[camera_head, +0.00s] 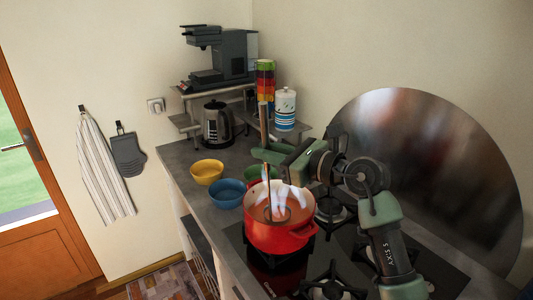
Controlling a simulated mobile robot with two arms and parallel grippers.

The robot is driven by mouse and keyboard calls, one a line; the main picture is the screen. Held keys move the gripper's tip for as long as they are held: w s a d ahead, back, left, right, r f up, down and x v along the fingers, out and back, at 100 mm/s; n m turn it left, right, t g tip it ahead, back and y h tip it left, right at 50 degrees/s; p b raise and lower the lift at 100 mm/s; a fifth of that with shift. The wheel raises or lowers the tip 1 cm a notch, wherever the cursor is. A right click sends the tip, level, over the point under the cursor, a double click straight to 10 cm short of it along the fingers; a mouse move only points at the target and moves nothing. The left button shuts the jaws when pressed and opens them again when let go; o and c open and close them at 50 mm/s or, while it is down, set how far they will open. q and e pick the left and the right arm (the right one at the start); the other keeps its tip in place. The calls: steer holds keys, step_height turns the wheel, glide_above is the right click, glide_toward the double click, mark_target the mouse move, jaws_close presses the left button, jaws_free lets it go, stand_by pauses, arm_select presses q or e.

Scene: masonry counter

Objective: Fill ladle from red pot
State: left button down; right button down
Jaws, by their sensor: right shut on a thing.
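The red pot (281,238) stands on the stove at the lower middle, with reddish contents and pale bluish-white streaks over its opening. My right gripper (268,153) is above the pot, shut on the ladle's handle. The ladle (268,180) is near upright; its wooden upper handle sticks up above the gripper and its lower end goes down into the pot. The bowl end is inside the pot, and I cannot tell how much is in it. My left gripper is not in view.
A yellow bowl (207,172), a blue bowl (227,194) and a green bowl (257,174) stand left of the pot. A kettle (217,124), a coffee machine (222,57) and a white canister (285,109) are behind. Black burner grates (333,283) surround the pot's right side.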

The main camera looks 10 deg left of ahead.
steer(key=shift+r+p, duration=3.6)
steer(key=shift+r, duration=2.55)
